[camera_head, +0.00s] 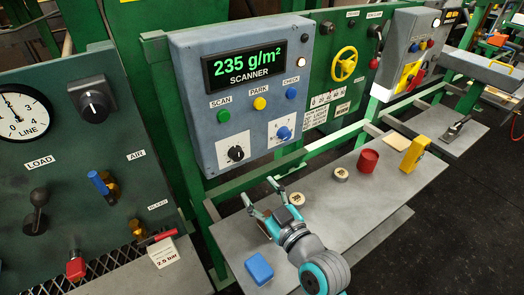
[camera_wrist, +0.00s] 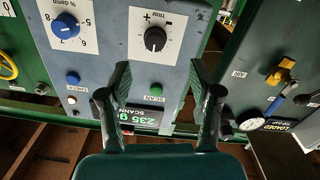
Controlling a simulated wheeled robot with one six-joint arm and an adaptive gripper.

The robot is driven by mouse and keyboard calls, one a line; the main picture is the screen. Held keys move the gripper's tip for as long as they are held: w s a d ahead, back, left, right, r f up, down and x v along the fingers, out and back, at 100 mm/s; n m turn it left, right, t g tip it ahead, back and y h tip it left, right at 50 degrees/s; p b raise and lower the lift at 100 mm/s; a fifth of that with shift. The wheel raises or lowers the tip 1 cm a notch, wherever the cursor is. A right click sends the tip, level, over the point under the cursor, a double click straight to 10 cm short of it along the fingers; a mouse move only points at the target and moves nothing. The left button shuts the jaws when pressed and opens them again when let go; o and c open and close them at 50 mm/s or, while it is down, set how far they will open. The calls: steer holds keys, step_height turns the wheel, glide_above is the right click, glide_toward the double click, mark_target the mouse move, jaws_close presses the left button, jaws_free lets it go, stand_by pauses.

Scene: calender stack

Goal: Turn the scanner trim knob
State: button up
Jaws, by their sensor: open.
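The scanner trim knob is a black round knob with a white pointer line on a white plate, at the lower left of the scanner panel (camera_head: 205,60) in the head view (camera_head: 235,153). In the wrist view the trim knob (camera_wrist: 155,39) sits at the top centre, its plate marked with a plus sign. My gripper (camera_head: 257,192) is open and empty, its fingers pointing toward the panel and appearing below the knob in the head view. In the wrist view my gripper (camera_wrist: 158,78) has its two fingers spread, with the knob beyond the gap, apart from them.
A blue knob (camera_head: 284,133) on its own plate is beside the trim knob. Green (camera_head: 223,116), yellow (camera_head: 260,103) and blue (camera_head: 291,93) buttons sit above. A grey shelf (camera_head: 330,215) below holds a blue block (camera_head: 258,268), a red cup (camera_head: 367,160) and several small items.

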mark_target(239, 156)
steer(key=x, duration=0.4)
steer(key=r+x, duration=0.1)
steer(key=x, duration=0.3)
steer(key=r+x, duration=0.1)
steer(key=x, duration=0.3)
steer(key=shift+w+d, duration=0.15)
steer(key=shift+d, duration=0.15)
steer(key=c, duration=1.1)
